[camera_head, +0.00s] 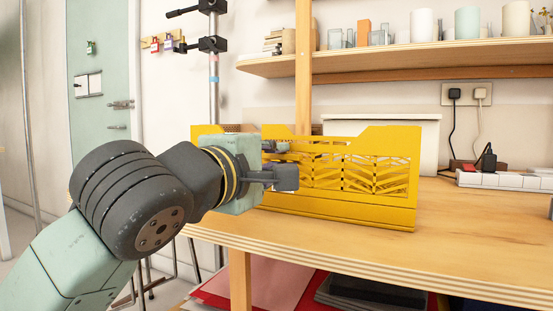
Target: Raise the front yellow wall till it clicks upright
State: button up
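The yellow folding crate stands on the wooden table in the head view. Its front yellow wall (345,211), with a lattice panel and a lowered middle in its top edge, faces me and looks upright or nearly so. I cannot tell whether it is latched. Part of the crate's yellow left side shows behind my arm. My gripper (281,163) is at the left part of the front wall, with its two dark fingertips apart, one above the other. It hides that part of the wall, and I cannot tell whether the fingers touch it. Nothing shows held between them.
The wooden table (480,233) is clear to the right of the crate. A white power strip (505,181) lies at its back right. A pale box (425,132) stands behind the crate. A shelf (400,62) with cups and blocks hangs above. A metal pole (213,90) rises behind my arm.

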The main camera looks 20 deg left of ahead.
jog(key=shift+o, duration=1.2)
jog(key=s, duration=1.2)
jog(key=shift+a, duration=0.3)
